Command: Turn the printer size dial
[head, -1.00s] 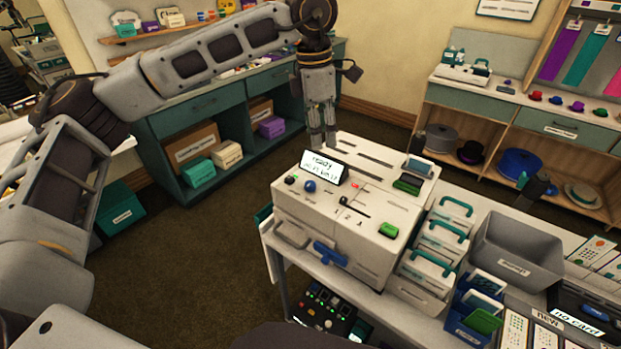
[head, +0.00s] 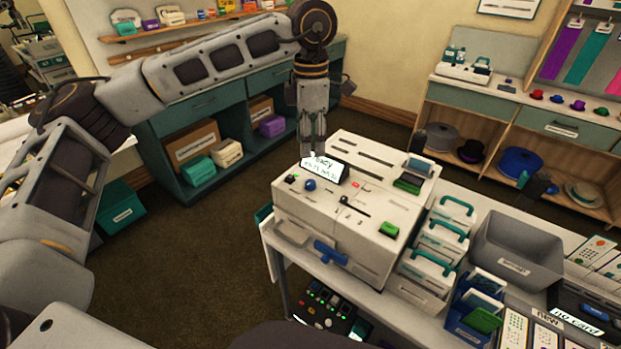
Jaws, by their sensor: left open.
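The printer (head: 345,255) is a white box on a white table, right of centre in the head view. Its top has a small lit display (head: 325,170), a round blue knob (head: 310,184) and a black pointer-like control (head: 343,200) beside small markings. I cannot tell for sure which of these is the size dial. My left gripper (head: 312,150) points down just behind the display, open and empty, apart from both controls. Its fingertips partly overlap the display's upper edge. My right gripper is not in view.
Teal-handled white cartridges (head: 440,245) stand right of the printer, beside a grey bin (head: 515,250). A blue lever (head: 330,252) sticks out at the printer's front. A green button (head: 389,229) and green block (head: 407,186) sit on its top. Open floor lies left of the table.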

